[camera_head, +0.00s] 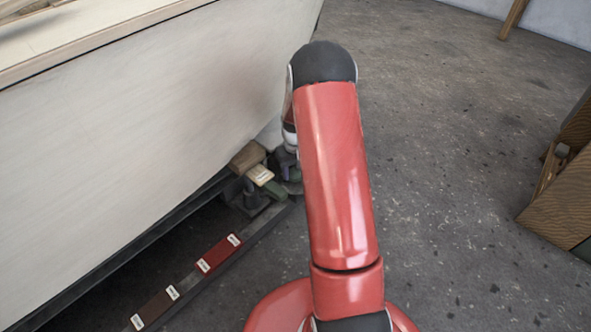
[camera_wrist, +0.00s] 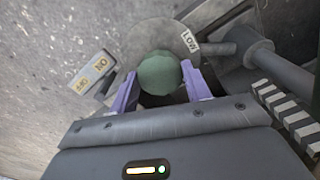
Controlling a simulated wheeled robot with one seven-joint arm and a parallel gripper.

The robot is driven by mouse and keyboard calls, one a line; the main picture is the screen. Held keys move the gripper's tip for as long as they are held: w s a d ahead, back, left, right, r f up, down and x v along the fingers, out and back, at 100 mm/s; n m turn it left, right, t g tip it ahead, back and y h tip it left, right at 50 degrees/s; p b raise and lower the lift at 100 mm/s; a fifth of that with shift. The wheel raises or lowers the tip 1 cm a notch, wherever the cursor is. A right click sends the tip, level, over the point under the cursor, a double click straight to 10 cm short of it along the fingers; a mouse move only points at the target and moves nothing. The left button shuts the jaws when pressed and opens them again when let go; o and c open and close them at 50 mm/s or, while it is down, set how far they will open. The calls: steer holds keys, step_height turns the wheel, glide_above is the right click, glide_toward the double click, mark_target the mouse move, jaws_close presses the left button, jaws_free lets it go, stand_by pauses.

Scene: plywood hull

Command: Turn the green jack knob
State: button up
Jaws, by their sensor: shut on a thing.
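The green jack knob (camera_wrist: 160,74) is round and sits in front of a grey disc (camera_wrist: 150,38) in the wrist view. My gripper (camera_wrist: 162,84) has its two purple fingers on either side of the knob, shut on it. A "LOW" label (camera_wrist: 189,41) is on the disc to the right of the knob. In the head view my gripper (camera_head: 287,168) is low by the hull's edge, partly behind my red arm. The knob cannot be made out clearly there.
The pale plywood hull (camera_head: 150,120) fills the left. A rail with red and dark labelled blocks (camera_head: 218,255) runs below it. A plate marked ON and OFF (camera_wrist: 91,74) lies left of the knob. A grey cylinder (camera_wrist: 272,65) is at right.

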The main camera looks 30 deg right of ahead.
mark_target(295, 172)
steer(key=m, duration=0.5)
steer(key=shift+m, duration=0.3)
steer(key=m+p, duration=0.1)
steer(key=m, duration=0.3)
steer(key=shift+m, duration=0.3)
steer(key=o, duration=0.7)
steer(key=shift+r+p, duration=0.85)
steer(key=shift+r, duration=3.05)
